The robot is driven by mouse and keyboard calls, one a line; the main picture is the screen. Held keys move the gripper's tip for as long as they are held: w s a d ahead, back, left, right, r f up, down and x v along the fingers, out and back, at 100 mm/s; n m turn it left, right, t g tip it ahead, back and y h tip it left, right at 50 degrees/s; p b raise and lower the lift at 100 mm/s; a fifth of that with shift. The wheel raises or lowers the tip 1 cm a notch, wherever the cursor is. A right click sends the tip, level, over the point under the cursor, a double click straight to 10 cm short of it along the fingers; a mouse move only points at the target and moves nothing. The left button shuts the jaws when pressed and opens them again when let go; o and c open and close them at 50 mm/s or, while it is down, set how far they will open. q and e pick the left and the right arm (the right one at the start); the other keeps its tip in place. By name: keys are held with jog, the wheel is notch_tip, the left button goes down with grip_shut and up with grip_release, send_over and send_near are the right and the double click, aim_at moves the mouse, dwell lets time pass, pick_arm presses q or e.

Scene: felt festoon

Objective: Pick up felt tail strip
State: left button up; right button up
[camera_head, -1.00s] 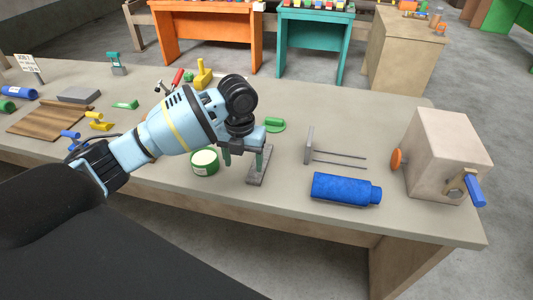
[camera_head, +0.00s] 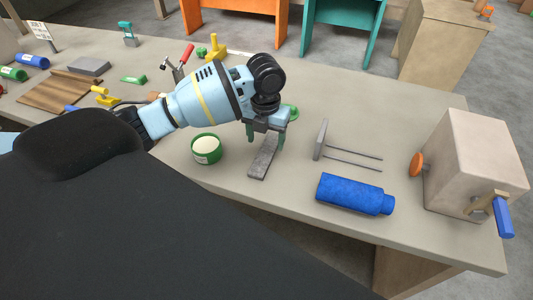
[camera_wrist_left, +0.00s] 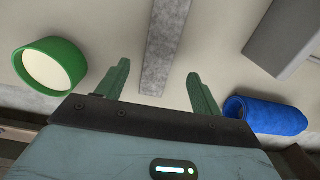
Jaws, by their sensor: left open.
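The felt tail strip (camera_head: 262,163) is a flat, mottled grey strip lying on the workbench. In the left wrist view the strip (camera_wrist_left: 160,45) runs away from the gripper, lined up between the two fingers. My left gripper (camera_head: 265,138) is open and empty, its green fingers pointing down over the far end of the strip. In the wrist view the left gripper's fingertips (camera_wrist_left: 158,72) stand apart on either side of the strip. Whether they touch the bench is unclear. My right gripper is not in view.
A green tin (camera_head: 206,149) stands left of the strip. Right of it are a grey plate with two rods (camera_head: 321,140), a blue felt roll (camera_head: 354,195) and a box with a crank (camera_head: 473,165). The workbench (camera_head: 290,190) is bare around the strip's near end.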

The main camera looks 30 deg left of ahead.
aim_at(266, 153)
pick_arm(q)
jog(key=shift+w+a+f, duration=0.1)
jog(key=shift+w+f, duration=0.05)
jog(key=shift+f, duration=2.35)
jog(key=c, duration=1.1)
jog(key=shift+o, duration=0.2)
jog(key=shift+r, duration=0.5)
jog(key=r, duration=0.2)
jog(key=shift+s+a+r, duration=0.1)
jog(key=shift+s+r, duration=0.2)
jog(key=shift+r, duration=0.05)
jog(key=s+a+r, duration=0.1)
jog(key=s+a, duration=0.1)
jog(key=s, duration=1.3)
jog(key=shift+a+r, duration=0.15)
jog(key=shift+a, duration=0.2)
